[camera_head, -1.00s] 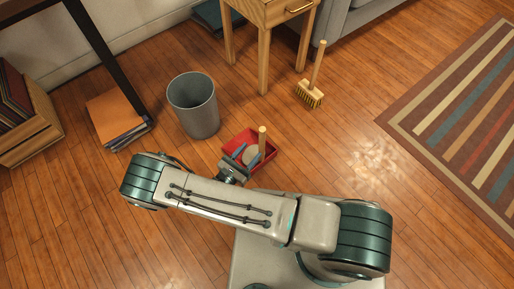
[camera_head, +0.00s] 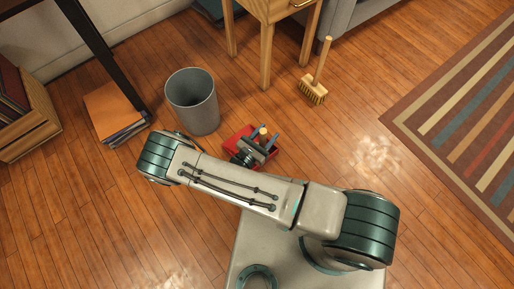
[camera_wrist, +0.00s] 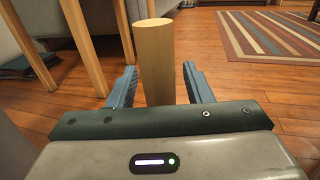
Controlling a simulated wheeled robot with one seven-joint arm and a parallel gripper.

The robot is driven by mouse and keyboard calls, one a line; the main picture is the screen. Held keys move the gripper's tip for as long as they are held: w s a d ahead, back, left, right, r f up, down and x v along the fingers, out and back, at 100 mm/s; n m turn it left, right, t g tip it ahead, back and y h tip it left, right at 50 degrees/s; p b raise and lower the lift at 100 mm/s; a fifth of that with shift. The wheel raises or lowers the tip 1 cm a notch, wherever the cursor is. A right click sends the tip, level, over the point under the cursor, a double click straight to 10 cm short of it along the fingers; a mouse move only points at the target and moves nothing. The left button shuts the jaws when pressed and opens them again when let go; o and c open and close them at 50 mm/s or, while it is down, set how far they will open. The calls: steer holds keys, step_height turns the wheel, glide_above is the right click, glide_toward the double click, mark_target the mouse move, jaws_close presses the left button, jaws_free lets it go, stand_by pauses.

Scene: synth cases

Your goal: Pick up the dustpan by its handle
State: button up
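The red dustpan (camera_head: 237,134) lies on the wooden floor, partly hidden under my gripper. Its upright wooden handle (camera_head: 264,131) shows between my gripper's fingers. In the wrist view the handle (camera_wrist: 154,60) stands between the two blue fingers, with a gap on each side. My gripper (camera_head: 258,134) is open around the handle and also shows in the wrist view (camera_wrist: 160,85). I cannot see the lower end of the handle in the wrist view.
A grey bin (camera_head: 193,101) stands just left of the dustpan. A wooden table with legs (camera_head: 266,58) is behind it, and a hand brush (camera_head: 314,90) stands to the right. A stack of folders (camera_head: 117,112) lies at left.

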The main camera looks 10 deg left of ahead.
jaws_close()
steer(key=shift+r, duration=0.15)
